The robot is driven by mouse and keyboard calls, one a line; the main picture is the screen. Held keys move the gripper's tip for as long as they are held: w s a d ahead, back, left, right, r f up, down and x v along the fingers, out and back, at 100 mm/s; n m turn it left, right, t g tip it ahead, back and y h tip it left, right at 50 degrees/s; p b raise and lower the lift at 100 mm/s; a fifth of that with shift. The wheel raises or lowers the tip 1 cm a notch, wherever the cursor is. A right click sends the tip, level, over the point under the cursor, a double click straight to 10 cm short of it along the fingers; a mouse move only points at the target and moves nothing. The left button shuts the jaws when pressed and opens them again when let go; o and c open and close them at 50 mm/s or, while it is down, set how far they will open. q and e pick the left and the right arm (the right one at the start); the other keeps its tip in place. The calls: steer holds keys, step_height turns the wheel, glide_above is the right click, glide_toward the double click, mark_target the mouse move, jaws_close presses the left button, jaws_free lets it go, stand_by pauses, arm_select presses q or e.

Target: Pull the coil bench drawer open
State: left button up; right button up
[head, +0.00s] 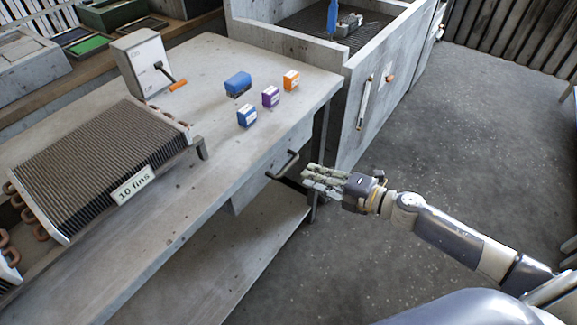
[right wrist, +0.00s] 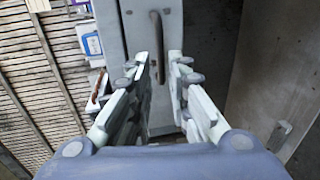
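The coil bench (head: 215,70) runs along the left of the head view. Its drawer (head: 255,185) sits under the tabletop edge and looks shut. A dark bar handle (head: 283,165) stands out from the drawer front. My right gripper (head: 306,178) is just right of the handle, fingers pointing at it. In the right wrist view the gripper (right wrist: 164,68) is open, and the handle (right wrist: 157,35) shows ahead, its near end appearing between the fingertips. I cannot tell whether a finger touches it. My left gripper is not in view.
On the bench are a finned coil (head: 100,150), a grey box with a lever (head: 142,65) and several small coloured blocks (head: 270,96). A lower shelf (head: 265,235) lies below the drawer. A concrete-look bin (head: 350,110) stands behind. The floor at right is clear.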

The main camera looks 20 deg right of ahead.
mark_target(288, 167)
steer(key=p+x, duration=0.1)
steer(key=x, duration=0.7)
steer(key=shift+w+a+f, duration=0.1)
steer(key=shift+w, duration=0.2)
jaws_close()
